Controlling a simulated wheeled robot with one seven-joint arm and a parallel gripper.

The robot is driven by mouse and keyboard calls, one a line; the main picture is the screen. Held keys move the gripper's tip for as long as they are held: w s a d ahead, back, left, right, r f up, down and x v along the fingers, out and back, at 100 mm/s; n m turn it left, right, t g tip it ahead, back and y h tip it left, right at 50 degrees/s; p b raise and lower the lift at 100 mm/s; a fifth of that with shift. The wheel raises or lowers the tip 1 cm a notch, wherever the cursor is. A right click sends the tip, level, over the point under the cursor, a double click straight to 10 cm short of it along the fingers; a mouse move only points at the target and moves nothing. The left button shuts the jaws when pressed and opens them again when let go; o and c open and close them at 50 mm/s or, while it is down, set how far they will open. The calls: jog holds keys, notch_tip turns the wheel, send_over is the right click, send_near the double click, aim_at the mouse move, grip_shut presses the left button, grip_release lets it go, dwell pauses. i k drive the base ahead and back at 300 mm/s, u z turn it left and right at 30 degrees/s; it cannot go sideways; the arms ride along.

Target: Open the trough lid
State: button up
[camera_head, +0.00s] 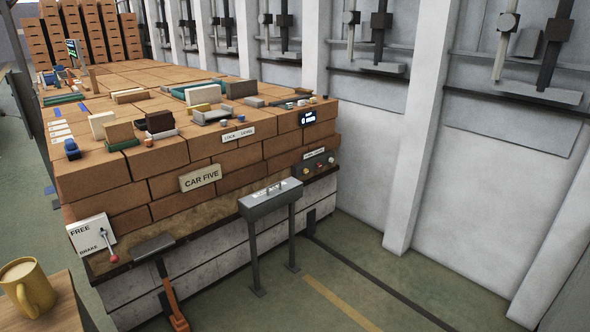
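A grey narrow box (270,200) stands on two dark legs in front of the brick-stacked car. It is the most trough-like thing in view, but I cannot tell for sure that it is the trough. Its top looks closed, with small light fittings (281,187) on it. No separate lid edge can be made out at this size. My gripper is not in view.
The brick stack with a CAR FIVE plate (200,178) fills the left. A FREE/BRAKE panel (91,236) has a red-knobbed lever. A tool with an orange handle (174,305) leans in front. A mug (27,287) stands lower left. Green floor is open at right.

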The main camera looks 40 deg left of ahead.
aim_at(273, 191)
jog(key=i, duration=0.85)
jog(key=u, duration=2.4)
jog(key=i, duration=3.1)
jog(key=u, duration=0.55)
